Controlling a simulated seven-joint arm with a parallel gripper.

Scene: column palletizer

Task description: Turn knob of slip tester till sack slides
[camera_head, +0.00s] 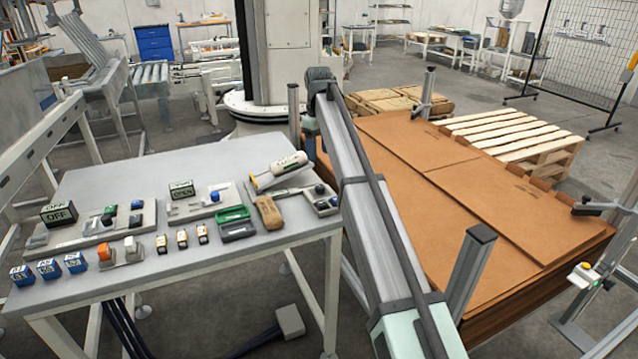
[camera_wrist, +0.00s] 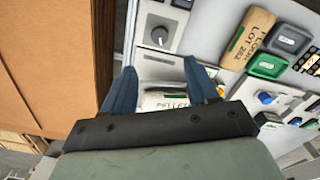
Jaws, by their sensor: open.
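The slip tester's knob (camera_wrist: 160,36) is dark and round with a pale pointer line, on a light grey panel. In the head view the knob (camera_head: 319,188) sits at the table's right end. The knob lies just beyond the fingertips, and nothing is held.
A brown sack (camera_head: 268,212) and a green case (camera_head: 235,223) lie left of the knob. Several blocks, switches and signs cover the table (camera_head: 120,186) further left. A cardboard stack (camera_head: 480,190) stands close on the right, beside a post (camera_head: 470,270).

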